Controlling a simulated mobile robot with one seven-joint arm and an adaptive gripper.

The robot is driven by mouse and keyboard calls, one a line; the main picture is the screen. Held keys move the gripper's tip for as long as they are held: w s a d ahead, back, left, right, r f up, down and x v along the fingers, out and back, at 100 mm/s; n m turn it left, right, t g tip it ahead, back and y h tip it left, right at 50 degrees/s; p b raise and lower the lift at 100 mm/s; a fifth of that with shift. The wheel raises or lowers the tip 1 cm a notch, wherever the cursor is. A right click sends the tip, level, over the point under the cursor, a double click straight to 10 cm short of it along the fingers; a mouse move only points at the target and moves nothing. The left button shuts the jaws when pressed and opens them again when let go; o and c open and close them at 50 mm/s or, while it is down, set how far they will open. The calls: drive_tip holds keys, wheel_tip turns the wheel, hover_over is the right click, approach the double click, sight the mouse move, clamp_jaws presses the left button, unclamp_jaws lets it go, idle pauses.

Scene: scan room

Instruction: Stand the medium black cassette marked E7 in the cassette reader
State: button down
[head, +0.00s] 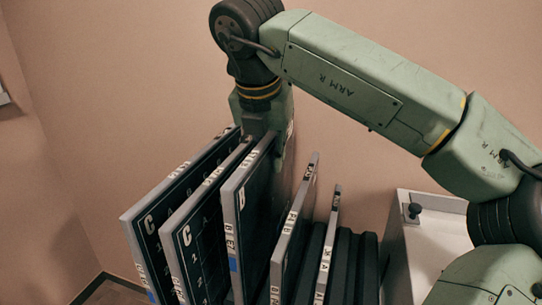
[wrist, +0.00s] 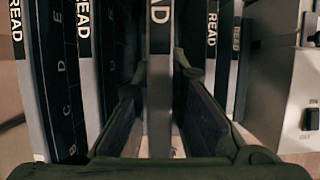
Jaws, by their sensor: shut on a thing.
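The black cassette marked E7 (head: 240,213), with a grey edge, a large B and a blue mark, stands upright third from the left in a row of cassettes. My gripper (head: 268,145) is shut on its top edge from above. In the wrist view the cassette's grey edge (wrist: 160,100) lies between the two fingers of my gripper (wrist: 161,84). Its lower part is out of view. A pale box (head: 425,238) with a black knob stands to the right; I cannot tell whether it is the cassette reader.
Two larger cassettes marked C (head: 150,222) (head: 190,235) stand close on the left. Two smaller cassettes (head: 290,240) (head: 328,250) stand on the right. Dark rack dividers (head: 357,265) with empty gaps lie beyond them. A wall is behind.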

drive_tip(key=shift+r, duration=0.15)
drive_tip(key=shift+r+p, duration=3.05)
drive_tip(key=shift+r, duration=1.4)
